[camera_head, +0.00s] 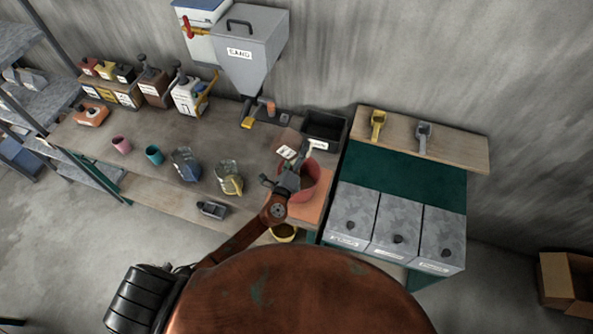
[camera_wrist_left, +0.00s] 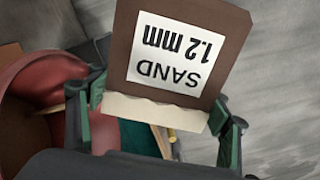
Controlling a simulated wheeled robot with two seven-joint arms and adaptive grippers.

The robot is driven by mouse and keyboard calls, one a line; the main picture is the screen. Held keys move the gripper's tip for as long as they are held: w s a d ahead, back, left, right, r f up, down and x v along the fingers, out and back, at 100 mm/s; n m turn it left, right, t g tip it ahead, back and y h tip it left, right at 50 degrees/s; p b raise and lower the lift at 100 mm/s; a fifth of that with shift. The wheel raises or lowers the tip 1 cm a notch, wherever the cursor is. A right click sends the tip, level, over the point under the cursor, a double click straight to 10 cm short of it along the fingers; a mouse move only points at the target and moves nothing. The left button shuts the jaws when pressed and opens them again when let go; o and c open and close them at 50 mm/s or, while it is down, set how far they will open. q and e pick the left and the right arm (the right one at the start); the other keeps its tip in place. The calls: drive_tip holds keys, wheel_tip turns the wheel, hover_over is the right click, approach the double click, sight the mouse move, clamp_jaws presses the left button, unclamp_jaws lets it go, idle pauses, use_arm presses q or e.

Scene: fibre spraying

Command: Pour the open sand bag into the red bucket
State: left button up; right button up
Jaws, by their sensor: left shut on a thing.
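The brown sand bag (camera_wrist_left: 190,45) fills the upper middle of the left wrist view, with a white "SAND 1.2 mm" label reading upside down. Its pale edge (camera_wrist_left: 155,112) faces down, between the fingers of my left gripper (camera_wrist_left: 158,122). My left gripper is shut on the bag. In the head view the gripper (camera_head: 291,180) is at the red bucket (camera_head: 309,183) and covers part of it; the bag (camera_head: 288,152) shows just beyond. The bucket also shows at the left of the wrist view (camera_wrist_left: 38,85). The inside of the bucket is mostly hidden.
A black bin (camera_head: 325,128) stands behind the bucket. Grey lidded bins (camera_head: 395,225) are to its right. Jugs (camera_head: 229,178) and cups (camera_head: 154,154) stand on the bench to the left. A grey sand hopper (camera_head: 248,45) hangs on the wall.

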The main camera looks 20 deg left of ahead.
use_arm(q)
drive_tip(key=shift+d, duration=0.1)
idle(0.3)
drive_tip(key=shift+c, duration=0.2)
drive_tip(key=a+n, duration=0.1)
drive_tip(key=n+b, duration=0.1)
drive_tip(key=n, duration=0.1)
drive_tip(key=a+n, duration=0.1)
drive_tip(key=n, duration=0.1)
drive_tip(key=shift+a+f+b, duration=0.35)
drive_tip(key=shift+b, duration=0.05)
drive_tip(key=shift+w+a+n, duration=0.1)
drive_tip(key=shift+a+n, duration=0.05)
drive_tip(key=shift+n, duration=0.35)
